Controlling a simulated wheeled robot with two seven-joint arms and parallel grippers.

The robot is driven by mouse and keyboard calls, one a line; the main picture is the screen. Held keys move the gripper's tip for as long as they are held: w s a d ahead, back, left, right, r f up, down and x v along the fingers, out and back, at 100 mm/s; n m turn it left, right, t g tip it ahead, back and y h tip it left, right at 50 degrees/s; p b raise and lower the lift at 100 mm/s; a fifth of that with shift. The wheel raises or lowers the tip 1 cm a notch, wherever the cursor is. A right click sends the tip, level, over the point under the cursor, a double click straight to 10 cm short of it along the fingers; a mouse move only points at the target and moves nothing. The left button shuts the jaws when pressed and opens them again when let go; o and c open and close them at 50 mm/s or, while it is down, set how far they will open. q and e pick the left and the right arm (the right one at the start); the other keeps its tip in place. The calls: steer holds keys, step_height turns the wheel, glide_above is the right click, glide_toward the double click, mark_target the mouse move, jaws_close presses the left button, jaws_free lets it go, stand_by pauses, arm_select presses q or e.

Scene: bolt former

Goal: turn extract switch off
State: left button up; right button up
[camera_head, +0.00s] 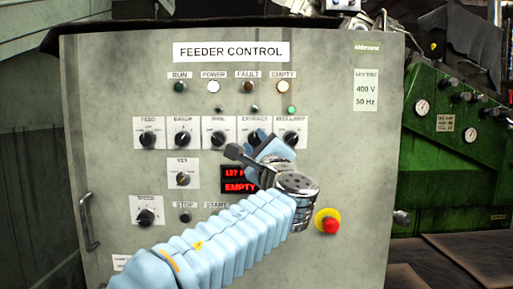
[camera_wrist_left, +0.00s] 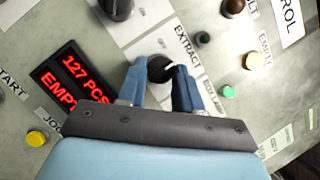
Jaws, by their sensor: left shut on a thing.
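The extract switch (camera_wrist_left: 160,68) is a round black knob on a white plate labelled EXTRACT, in the upper row of knobs on the feeder control panel (camera_head: 110,60). My left gripper (camera_wrist_left: 161,76) has its two blue fingers on either side of this knob and is shut on it. In the head view my left gripper (camera_head: 262,142) reaches up from below and covers most of the knob. The knob's exact pointer direction is hard to make out. My right gripper is in neither view.
Other knobs stand close by, including the feed knob (camera_head: 147,139) and the rightmost knob (camera_head: 291,139). A red display (camera_wrist_left: 72,80) reads 127 PCS and EMPTY. A red stop button (camera_head: 328,222) on yellow sits at the lower right. A green lamp (camera_head: 292,109) is above the knobs.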

arm_select(q)
steer(key=n, duration=0.2)
steer(key=n+g+p, duration=0.1)
steer(key=n+y, duration=0.1)
steer(key=n, duration=0.1)
steer(key=shift+d+r+n+g, duration=0.15)
steer(key=shift+r+n+g, duration=0.15)
steer(key=shift+g, duration=0.1)
steer(key=shift+n+g+y+p, duration=0.3)
steer(key=shift+n+g+p, duration=0.55)
steer(key=shift+n, duration=1.05)
steer(key=o, duration=1)
steer(key=b+v, duration=0.3)
steer(key=v, duration=1)
steer(key=shift+s+d, duration=0.15)
steer(key=shift+s, duration=0.2)
